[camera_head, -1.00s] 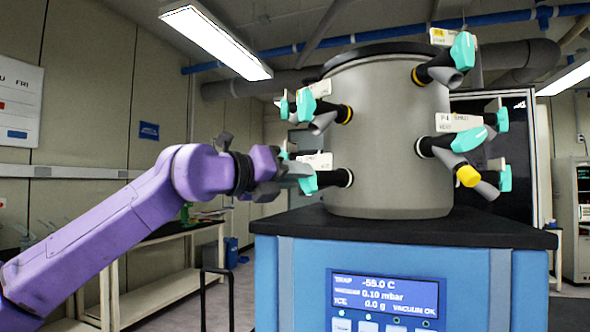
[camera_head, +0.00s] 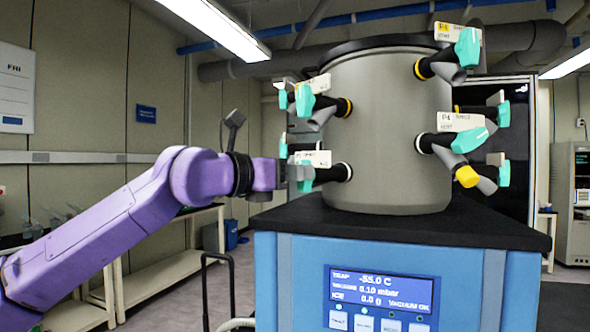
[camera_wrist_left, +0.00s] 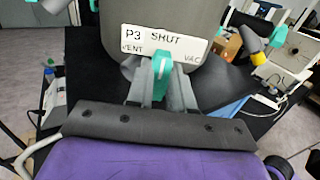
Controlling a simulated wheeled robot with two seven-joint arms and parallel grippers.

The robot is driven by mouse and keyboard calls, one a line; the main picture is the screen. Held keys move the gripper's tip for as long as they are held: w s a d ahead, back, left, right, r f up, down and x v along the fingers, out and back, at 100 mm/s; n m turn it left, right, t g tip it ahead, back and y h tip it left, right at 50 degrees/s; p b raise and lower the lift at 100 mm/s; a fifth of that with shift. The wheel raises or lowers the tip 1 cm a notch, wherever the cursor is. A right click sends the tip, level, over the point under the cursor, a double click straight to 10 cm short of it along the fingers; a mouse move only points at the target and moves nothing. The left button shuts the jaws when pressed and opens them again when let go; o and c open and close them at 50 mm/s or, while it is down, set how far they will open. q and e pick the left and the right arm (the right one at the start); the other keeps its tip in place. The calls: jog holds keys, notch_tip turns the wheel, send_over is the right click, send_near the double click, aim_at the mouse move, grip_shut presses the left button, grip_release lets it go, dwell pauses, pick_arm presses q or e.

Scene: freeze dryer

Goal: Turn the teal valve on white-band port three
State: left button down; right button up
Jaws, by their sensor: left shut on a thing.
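The teal valve on white-band port three is on the left side of the grey drum, on the lower port. In the head view the teal handle (camera_head: 306,180) shows beside the fingers, and the port's white band (camera_head: 348,172) sits against the drum. My left gripper (camera_head: 292,173) reaches it from the left and is shut on the handle. In the left wrist view the teal handle (camera_wrist_left: 161,64) is between the two grey fingers (camera_wrist_left: 160,85), below a white label (camera_wrist_left: 165,43) reading P3, SHUT, VENT and VAC. The right gripper is not in view.
A yellow-band port with a teal valve (camera_head: 304,98) is just above. Other valved ports, one with a teal handle (camera_head: 469,140), are on the drum's right. The drum (camera_head: 388,130) stands on a black-topped blue cabinet (camera_head: 400,235). A bench (camera_head: 165,270) stands behind my left arm.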

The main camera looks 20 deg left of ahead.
pick_arm(q)
jog(key=shift+f, duration=0.15)
jog(key=c, duration=1)
grip_release()
jog(key=b+v, duration=0.3)
jog(key=v, duration=0.7)
jog(key=shift+s+a, duration=0.15)
jog(key=shift+a, duration=0.05)
